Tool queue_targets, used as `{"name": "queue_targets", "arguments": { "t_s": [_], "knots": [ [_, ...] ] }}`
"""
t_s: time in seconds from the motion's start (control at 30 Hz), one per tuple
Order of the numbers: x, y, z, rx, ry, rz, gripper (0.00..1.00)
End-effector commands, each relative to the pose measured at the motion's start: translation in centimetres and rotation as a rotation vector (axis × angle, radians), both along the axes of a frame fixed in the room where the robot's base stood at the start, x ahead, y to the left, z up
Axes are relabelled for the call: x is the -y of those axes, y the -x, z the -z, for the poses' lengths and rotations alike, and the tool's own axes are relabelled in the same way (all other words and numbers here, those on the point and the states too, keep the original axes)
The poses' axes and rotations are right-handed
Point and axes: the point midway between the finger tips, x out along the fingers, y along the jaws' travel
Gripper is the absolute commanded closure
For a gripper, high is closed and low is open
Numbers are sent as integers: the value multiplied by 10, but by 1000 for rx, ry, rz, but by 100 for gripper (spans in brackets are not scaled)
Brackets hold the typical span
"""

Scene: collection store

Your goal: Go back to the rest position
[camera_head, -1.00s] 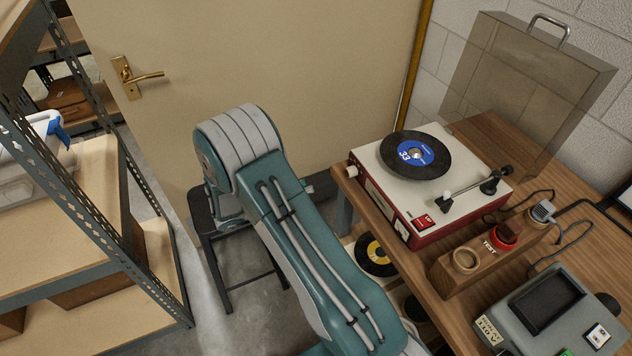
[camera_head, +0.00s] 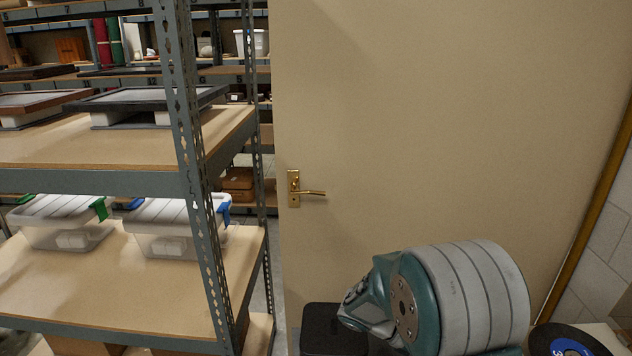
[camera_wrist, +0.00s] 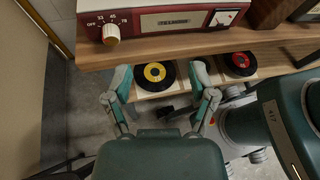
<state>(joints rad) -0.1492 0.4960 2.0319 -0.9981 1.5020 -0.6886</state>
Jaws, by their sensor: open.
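My gripper (camera_wrist: 162,103) shows in the wrist view with its two fingers spread apart. It is open and nothing is between the fingers. It hangs in front of the wooden table (camera_wrist: 190,46), just below the tabletop edge, with the fingers pointing towards the lower shelf. In the head view my arm is folded at the lower right, and the gripper itself is out of that picture.
The red record player (camera_wrist: 160,20) stands on the table above the gripper. A yellow-label record (camera_wrist: 155,73) and a red-label record (camera_wrist: 238,62) lie below. The head view shows a beige door (camera_head: 430,120) and metal shelving (camera_head: 100,182) with clear bins (camera_head: 165,225).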

Motion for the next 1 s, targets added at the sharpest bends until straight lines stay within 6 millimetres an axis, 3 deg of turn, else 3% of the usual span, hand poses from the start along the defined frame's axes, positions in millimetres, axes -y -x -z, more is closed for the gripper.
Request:
{"name": "queue_targets", "arguments": {
  "t_s": [0.1, 0.5, 1.0],
  "knots": [
    [-3, 20, -22, 161, -94, 92, 27],
    [-32, 82, -69, 687, -412, 428, 27],
    [-85, 140, -119, 1302, -847, 896, 27]
  ]
}}
